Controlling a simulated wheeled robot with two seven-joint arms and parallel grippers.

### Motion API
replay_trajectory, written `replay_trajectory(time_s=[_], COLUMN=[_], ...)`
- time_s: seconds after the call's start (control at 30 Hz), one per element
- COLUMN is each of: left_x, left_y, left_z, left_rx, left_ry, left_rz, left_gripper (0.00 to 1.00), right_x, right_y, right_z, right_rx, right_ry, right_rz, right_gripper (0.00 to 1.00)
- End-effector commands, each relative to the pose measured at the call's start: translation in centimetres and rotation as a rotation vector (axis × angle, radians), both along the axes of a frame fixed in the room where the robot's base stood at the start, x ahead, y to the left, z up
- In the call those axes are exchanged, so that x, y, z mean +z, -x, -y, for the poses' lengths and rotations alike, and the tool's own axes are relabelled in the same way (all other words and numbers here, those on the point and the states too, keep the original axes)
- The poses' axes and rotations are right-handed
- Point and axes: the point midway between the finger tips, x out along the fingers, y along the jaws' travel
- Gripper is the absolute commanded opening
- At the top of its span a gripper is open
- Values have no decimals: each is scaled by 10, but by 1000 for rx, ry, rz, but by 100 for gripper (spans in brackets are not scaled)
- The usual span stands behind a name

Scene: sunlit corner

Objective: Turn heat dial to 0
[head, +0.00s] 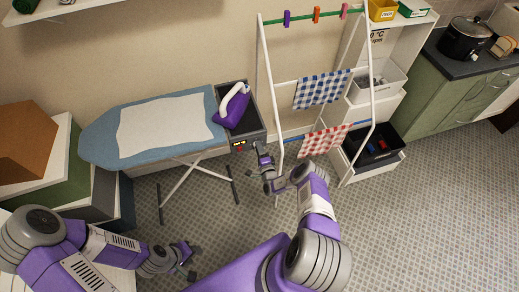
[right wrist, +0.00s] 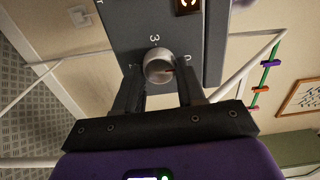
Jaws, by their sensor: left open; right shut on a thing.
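The heat dial (right wrist: 158,66) is a round, light metallic knob on a dark grey panel (right wrist: 125,25), seen in the right wrist view. A reddish mark shows on its right side. A "3" is printed above it; other marks beside it are partly hidden or hard to read. My right gripper (head: 262,157) is at the front of the iron's dark stand (head: 251,119), its two fingers shut on the dial from either side. In the head view the dial is too small to make out. My left gripper (head: 186,258) is open and empty, low over the floor.
A purple and white iron (head: 232,104) stands on the stand at the end of the blue ironing board (head: 95,138). A small lit display (head: 239,143) is on the panel. Boxes (head: 75,170) stand left.

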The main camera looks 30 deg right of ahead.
Motion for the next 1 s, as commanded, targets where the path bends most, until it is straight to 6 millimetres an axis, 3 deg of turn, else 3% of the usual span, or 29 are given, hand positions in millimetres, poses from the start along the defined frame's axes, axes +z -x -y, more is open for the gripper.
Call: replay_trajectory(time_s=[0.2, 0.23, 0.4, 0.73, 1.0], left_x=[0, 0, 0, 1, 9], left_y=[0, 0, 0, 0, 0], left_z=[0, 0, 0, 0, 0], left_rx=[0, 0, 0, 0, 0], left_ry=[0, 0, 0, 0, 0], left_rz=[0, 0, 0, 0, 0], left_gripper=[43, 43, 43, 43, 43], right_x=[0, 0, 0, 0, 0], right_y=[0, 0, 0, 5, 45], right_z=[0, 0, 0, -1, -10], right_rx=[1, 1, 1, 1, 0], right_ry=[2, 2, 1, 0, -3], right_rz=[0, 0, 0, -2, -3], right_gripper=[9, 41, 63, 63, 63])
